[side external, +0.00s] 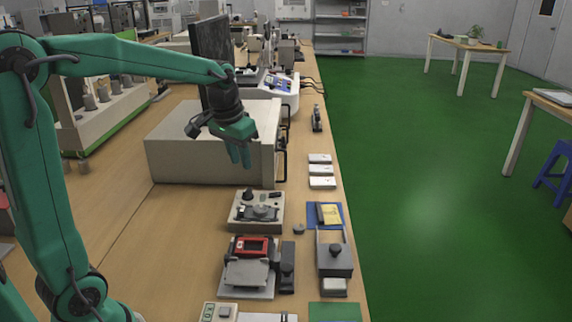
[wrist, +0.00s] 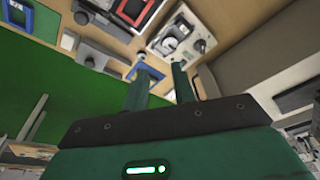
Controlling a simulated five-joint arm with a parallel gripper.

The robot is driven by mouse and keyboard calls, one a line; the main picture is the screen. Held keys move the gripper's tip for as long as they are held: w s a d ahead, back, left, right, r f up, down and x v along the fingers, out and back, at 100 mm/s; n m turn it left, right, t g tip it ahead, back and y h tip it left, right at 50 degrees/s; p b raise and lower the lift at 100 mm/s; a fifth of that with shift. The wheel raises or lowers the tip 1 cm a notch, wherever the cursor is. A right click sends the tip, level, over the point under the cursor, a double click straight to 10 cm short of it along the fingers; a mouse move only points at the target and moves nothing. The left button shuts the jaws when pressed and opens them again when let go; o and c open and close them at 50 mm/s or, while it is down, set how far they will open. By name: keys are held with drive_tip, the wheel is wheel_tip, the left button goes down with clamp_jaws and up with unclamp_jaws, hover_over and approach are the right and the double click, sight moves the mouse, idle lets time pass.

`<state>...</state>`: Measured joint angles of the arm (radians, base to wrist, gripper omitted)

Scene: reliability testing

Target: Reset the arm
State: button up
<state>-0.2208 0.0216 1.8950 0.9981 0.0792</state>
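My arm is green with black joints and reaches from the left across the bench. My gripper (side external: 240,155) hangs with its fingers pointing down, in front of the large beige instrument box (side external: 200,155) as seen in the side view. In the wrist view the two green fingers (wrist: 162,72) stand apart with a gap between them, and nothing is held. The exact height of the fingertips above the bench is hard to tell.
Below and nearer the camera on the wooden bench (side external: 140,240) sit a dial fixture (side external: 257,210), a fixture with a red-framed device (side external: 250,262), and a grey block with a knob (side external: 334,258). White boxes (side external: 321,170) line the right edge. Green floor (side external: 430,190) lies beyond.

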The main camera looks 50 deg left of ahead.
drive_tip(key=s+d+t, duration=0.1)
drive_tip(key=s+d, duration=0.3)
drive_tip(key=s, duration=0.5)
drive_tip(key=s+d+m+t, duration=0.1)
drive_tip(key=s+d+t, duration=0.1)
drive_tip(key=s+d, duration=0.3)
drive_tip(key=s, duration=0.3)
drive_tip(key=shift+s+r+m+h, duration=0.15)
drive_tip(key=shift+s+m+h, duration=0.15)
drive_tip(key=shift+s, duration=0.05)
